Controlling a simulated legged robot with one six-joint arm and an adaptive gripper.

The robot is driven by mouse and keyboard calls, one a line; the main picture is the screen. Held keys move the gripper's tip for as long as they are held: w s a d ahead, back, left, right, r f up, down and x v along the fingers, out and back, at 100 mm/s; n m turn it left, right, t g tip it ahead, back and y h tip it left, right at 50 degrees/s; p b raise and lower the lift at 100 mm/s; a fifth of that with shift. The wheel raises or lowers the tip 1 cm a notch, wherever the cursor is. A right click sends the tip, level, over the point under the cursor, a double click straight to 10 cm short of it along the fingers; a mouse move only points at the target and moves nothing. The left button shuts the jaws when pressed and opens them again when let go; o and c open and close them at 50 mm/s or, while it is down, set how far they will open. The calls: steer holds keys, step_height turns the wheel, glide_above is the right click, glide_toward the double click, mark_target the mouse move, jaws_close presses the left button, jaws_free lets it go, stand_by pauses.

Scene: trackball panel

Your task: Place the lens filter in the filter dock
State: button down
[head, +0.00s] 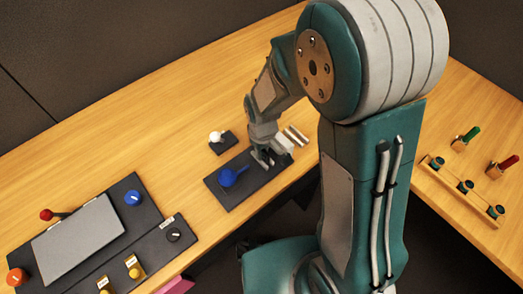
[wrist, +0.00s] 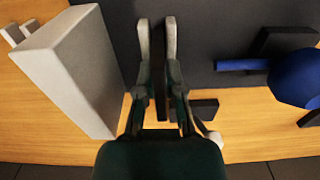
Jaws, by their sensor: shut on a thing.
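My gripper (head: 263,160) is low over the right part of a dark panel (head: 222,196) in the head view. In the wrist view its two fingers (wrist: 157,35) are close together on a thin dark piece (wrist: 159,75), seen edge-on. I cannot tell whether this piece is the lens filter, or whether it touches the panel. A blue ball with a rod (head: 232,177) is on the panel left of my gripper; it also shows at the right of the wrist view (wrist: 297,77). I cannot make out a filter dock for certain.
A pale block (wrist: 75,70) stands close left of my fingers in the wrist view. A small dark base with a white knob (head: 216,137) is behind the panel. A larger control panel (head: 140,200) lies at left. A wooden rack (head: 460,188) stands at right.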

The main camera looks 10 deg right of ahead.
steer(key=shift+s+d+f, duration=0.1)
steer(key=shift+s+f, duration=0.1)
steer(key=shift+f, duration=0.2)
steer(key=c, duration=0.9)
jaws_free()
steer(key=shift+s, duration=0.1)
steer(key=shift+o, duration=0.7)
steer(key=shift+f, duration=0.15)
steer(key=shift+w, duration=0.25)
steer(key=shift+r, duration=0.45)
step_height(320, 180, up, 12)
steer(key=shift+r, duration=0.25)
